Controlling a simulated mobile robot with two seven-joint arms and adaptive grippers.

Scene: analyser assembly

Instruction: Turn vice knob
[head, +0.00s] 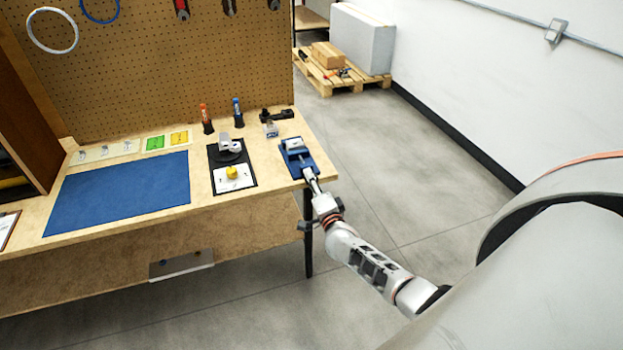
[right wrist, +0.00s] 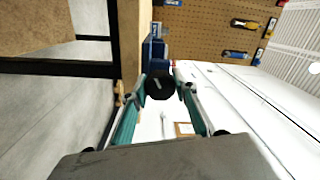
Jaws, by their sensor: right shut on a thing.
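The blue vice (head: 297,147) sits at the right front corner of the workbench, with its screw end facing the front edge. Its blue body also shows in the right wrist view (right wrist: 153,50). The black round vice knob (right wrist: 160,86) is between the fingertips of my right gripper (right wrist: 161,91), with one finger on each side. In the head view my right gripper (head: 311,178) reaches up to the front end of the vice and is shut on the knob, which is mostly hidden there. My left gripper is not in view.
A black mat (head: 237,183) with a yellow-knobbed device lies left of the vice, and a blue mat (head: 120,194) farther left. Orange (head: 206,118) and blue (head: 237,115) tools stand behind. A pegboard (head: 180,60) backs the bench.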

